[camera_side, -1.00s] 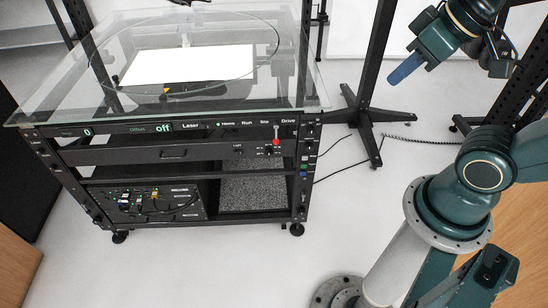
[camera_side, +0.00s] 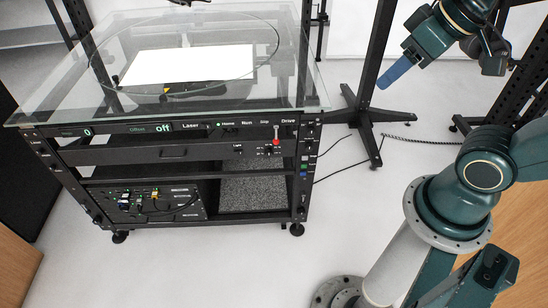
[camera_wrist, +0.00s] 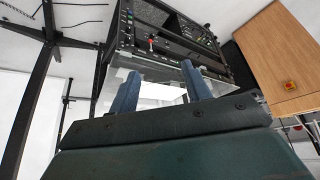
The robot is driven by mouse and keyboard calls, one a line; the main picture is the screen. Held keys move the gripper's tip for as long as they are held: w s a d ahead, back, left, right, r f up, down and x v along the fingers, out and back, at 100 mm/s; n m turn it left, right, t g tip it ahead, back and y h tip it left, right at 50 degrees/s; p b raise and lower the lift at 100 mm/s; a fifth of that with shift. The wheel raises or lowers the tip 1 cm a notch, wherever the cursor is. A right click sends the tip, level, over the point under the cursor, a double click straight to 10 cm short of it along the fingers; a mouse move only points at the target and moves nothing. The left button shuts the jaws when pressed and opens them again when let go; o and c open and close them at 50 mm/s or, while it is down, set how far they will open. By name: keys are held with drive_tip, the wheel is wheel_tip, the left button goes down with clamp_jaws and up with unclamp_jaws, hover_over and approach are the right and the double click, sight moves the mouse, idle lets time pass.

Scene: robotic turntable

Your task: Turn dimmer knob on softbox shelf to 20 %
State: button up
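The softbox shelf (camera_side: 130,154) is the dark drawer-like panel under the glass top of the rack in the side view. Small controls marked "Light" sit at its right end. A small dark dimmer knob (camera_side: 268,152) seems to be among them, but its setting is too small to read. A red-tipped lever (camera_side: 276,142) stands close beside it. My gripper (camera_side: 383,86) hangs in the air to the right of the rack, well apart from the shelf. In the wrist view its two blue fingers (camera_wrist: 160,71) stand apart with nothing between them.
The glass top (camera_side: 70,85) overhangs the shelf, with a white sheet (camera_side: 190,64) on it. A black stand (camera_side: 366,110) rises behind my gripper. A cable lies on the floor. The floor (camera_side: 335,225) in front of the rack is clear.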

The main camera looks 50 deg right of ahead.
drive_tip(key=w+f+m+g+h, duration=0.1)
drive_tip(key=w+f+m+h, duration=0.25)
drive_tip(key=w+f, duration=0.6)
drive_tip(key=w+f+m+g+h, duration=0.15)
drive_tip(key=w+f+m, duration=0.4)
drive_tip(key=w, duration=0.75)
drive_tip(key=w+a+f+m+t+h, duration=0.1)
drive_tip(key=w+f+h, duration=0.1)
drive_tip(key=f, duration=0.5)
drive_tip(key=w+a+f+t+h, duration=0.1)
drive_tip(key=w+f+h, duration=0.15)
drive_tip(key=f, duration=0.55)
drive_tip(key=n+t, duration=0.1)
drive_tip(key=t, duration=0.4)
approach(269, 155)
drive_tip(key=v, duration=0.5)
drive_tip(key=shift+w+a+r+g, duration=0.1)
drive_tip(key=shift+a+r+g, duration=0.05)
drive_tip(key=shift+a+g, duration=0.1)
drive_tip(key=shift+d, duration=0.15)
drive_tip(key=shift+x, duration=6.8)
drive_tip(key=c, duration=1)
